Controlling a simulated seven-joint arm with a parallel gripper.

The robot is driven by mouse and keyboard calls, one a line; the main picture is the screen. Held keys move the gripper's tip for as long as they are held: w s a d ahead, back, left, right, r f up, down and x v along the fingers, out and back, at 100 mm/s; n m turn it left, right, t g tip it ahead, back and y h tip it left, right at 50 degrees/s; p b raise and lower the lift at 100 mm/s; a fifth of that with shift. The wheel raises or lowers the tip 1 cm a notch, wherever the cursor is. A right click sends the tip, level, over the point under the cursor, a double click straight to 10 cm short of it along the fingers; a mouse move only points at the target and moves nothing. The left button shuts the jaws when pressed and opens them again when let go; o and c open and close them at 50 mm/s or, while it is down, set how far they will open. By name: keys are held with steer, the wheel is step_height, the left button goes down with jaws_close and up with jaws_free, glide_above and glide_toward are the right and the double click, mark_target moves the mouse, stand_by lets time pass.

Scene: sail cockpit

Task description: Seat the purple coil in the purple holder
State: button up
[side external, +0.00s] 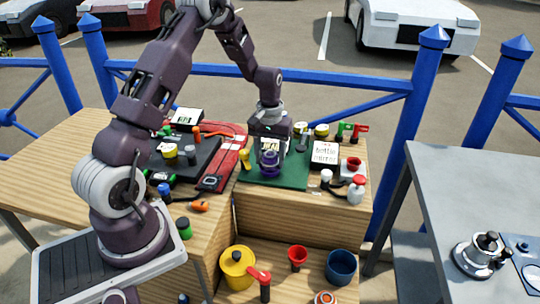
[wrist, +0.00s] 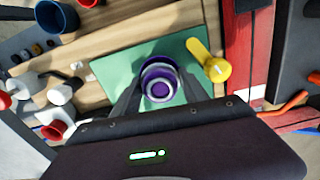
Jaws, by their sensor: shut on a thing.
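The purple coil (wrist: 160,87) shows in the wrist view as purple and pale rings, between the two dark fingers of my gripper (wrist: 158,92). My gripper is shut on it, over the green mat (wrist: 115,65). In the side view my gripper (side external: 269,148) points down, with the purple coil (side external: 269,163) at its tips, over the green mat's middle.
A yellow piece (wrist: 209,60) lies close beside the coil on the mat. A red case (side external: 228,158) is left of the mat. Blue railing (side external: 340,80) runs behind.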

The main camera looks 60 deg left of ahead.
steer(key=shift+f, duration=0.2)
steer(key=shift+r, duration=0.1)
steer(key=shift+r, duration=0.7)
steer(key=shift+f, duration=0.8)
stand_by(0.4)
steer(key=o, duration=1.2)
steer(key=shift+o, duration=0.2)
